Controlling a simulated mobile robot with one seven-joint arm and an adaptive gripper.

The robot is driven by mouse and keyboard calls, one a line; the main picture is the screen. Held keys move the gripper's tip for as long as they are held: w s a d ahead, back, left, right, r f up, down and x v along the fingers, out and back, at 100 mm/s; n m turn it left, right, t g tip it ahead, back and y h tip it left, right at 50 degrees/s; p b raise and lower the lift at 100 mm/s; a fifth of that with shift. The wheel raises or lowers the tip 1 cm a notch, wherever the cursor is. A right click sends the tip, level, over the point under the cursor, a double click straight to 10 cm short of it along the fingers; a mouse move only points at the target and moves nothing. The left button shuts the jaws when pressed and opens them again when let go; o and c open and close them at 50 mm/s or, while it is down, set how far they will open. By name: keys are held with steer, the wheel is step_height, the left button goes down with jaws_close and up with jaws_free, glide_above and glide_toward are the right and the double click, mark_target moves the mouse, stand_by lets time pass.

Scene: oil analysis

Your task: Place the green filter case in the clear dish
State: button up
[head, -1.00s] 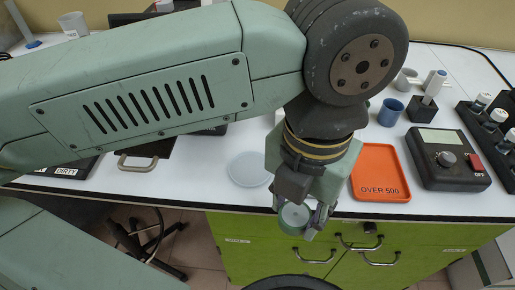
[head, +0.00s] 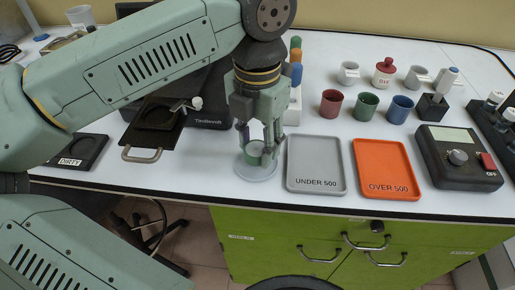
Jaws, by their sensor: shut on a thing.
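My gripper (head: 259,148) points down over the counter and is shut on the green filter case (head: 254,149), a short round case with a pale top. The clear dish (head: 258,175) is a pale round disc on the white counter, left of the grey tray. The case is directly over the dish in the head view and covers its far part. I cannot tell whether the case touches the dish or is just above it.
The grey tray (head: 316,185) marked UNDER 500 lies close on the right, then the orange tray (head: 385,188) marked OVER 500. Red (head: 331,103), green (head: 366,106) and blue (head: 400,109) cups stand behind. A black device with a handled drawer (head: 145,148) is at left.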

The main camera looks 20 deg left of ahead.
mark_target(257, 147)
steer(key=shift+f, duration=0.65)
steer(key=shift+f+b, duration=0.3)
steer(key=o, duration=0.9)
steer(key=shift+r, duration=0.1)
steer(key=shift+o, duration=0.2)
step_height(257, 147, up, 12)
steer(key=p, duration=0.8)
steer(key=shift+r, duration=0.2)
